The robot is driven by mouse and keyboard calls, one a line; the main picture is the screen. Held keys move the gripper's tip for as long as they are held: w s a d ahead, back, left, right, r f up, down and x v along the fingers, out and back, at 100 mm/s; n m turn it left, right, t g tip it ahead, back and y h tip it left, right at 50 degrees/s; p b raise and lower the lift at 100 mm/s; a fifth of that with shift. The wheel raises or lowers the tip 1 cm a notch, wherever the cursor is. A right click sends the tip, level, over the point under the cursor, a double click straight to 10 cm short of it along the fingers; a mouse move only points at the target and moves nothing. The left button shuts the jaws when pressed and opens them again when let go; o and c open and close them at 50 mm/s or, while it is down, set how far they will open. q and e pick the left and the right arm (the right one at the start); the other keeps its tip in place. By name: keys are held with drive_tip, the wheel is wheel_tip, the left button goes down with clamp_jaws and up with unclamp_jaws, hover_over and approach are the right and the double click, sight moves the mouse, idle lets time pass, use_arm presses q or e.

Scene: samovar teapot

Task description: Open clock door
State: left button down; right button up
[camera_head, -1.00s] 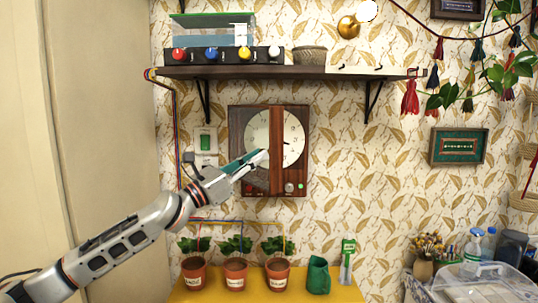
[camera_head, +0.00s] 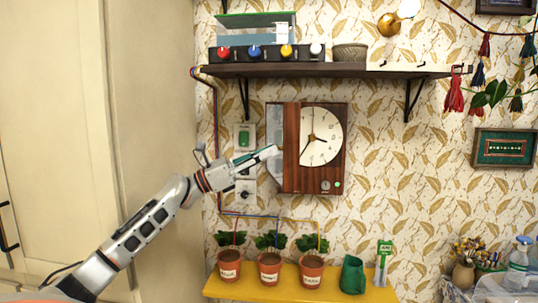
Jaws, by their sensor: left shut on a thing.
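The wall clock (camera_head: 329,177) hangs below the shelf, with its white face (camera_head: 325,138) partly uncovered. The clock door (camera_head: 291,150) shows as a reddish wood strip standing out in front of the face's left part, so it is open. A pale grey panel lies left of the strip. My left gripper (camera_head: 273,153) reaches from the left to the strip's left side and is shut on the clock door, though its fingertips are small and the exact grip is hard to see. My right gripper is not in view.
A dark shelf (camera_head: 330,71) runs above the clock. Switch plates (camera_head: 245,137) sit on the wall near my left gripper. A tall pale cabinet stands at the left.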

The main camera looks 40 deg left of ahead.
use_arm(q)
drive_tip(key=shift+r, duration=0.15)
drive_tip(key=c, duration=2)
unclamp_jaws()
drive_tip(key=shift+o, duration=0.2)
approach(283, 107)
drive_tip(key=x, duration=0.5)
drive_tip(key=shift+s+d, duration=0.35)
